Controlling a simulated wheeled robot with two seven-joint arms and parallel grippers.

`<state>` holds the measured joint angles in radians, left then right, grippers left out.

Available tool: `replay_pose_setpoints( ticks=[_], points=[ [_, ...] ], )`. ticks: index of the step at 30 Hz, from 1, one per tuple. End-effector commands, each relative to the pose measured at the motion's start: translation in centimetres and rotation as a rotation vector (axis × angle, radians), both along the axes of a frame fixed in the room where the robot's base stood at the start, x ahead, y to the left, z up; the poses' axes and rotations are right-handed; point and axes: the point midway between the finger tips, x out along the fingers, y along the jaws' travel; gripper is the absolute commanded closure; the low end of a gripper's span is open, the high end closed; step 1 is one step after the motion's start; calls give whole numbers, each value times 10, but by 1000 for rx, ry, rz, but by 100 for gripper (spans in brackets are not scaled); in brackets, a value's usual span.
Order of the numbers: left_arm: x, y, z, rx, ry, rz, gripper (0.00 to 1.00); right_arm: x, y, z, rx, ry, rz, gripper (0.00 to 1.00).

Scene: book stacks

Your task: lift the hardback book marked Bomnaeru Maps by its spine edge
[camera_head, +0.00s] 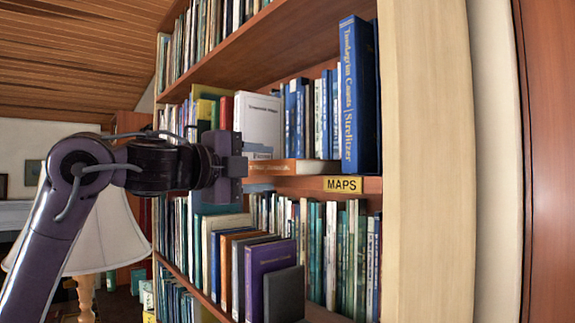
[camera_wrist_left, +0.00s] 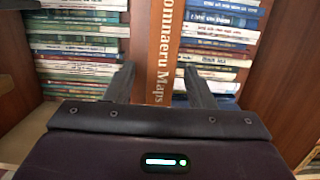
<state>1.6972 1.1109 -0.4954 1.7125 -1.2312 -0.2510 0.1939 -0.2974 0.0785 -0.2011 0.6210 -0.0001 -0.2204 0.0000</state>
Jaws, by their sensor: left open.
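The Bomnaeru Maps book lies flat on the middle shelf. Its orange-brown spine (camera_head: 290,168) faces out in the head view, with its left end close to my gripper. In the left wrist view the lettered spine (camera_wrist_left: 160,50) runs upright, reading "omnaeru Maps", with the start cut off at the top. My left gripper (camera_head: 238,166) is in front of the shelf at the book's left. Its open fingers (camera_wrist_left: 159,72) appear on either side of the spine with nothing gripped. I cannot tell whether they touch the book. My right gripper is in neither view.
A white book (camera_head: 257,122) stands just above the flat book. A tall blue book (camera_head: 358,95) stands to the right. A yellow MAPS label (camera_head: 343,184) is on the shelf edge. Purple (camera_head: 268,265) and dark books stick out below. A lampshade (camera_head: 105,235) is behind my arm.

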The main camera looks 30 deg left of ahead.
Motion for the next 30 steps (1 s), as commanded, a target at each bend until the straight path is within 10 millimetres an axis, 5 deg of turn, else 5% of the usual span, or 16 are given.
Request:
replay_pose_setpoints(
  ticks=[12,30],
  points=[
    [-1,0,0,0,0,-1,99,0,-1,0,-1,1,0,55],
    [-4,0,5,-2,-6,-2,100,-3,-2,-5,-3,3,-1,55]
  ],
)
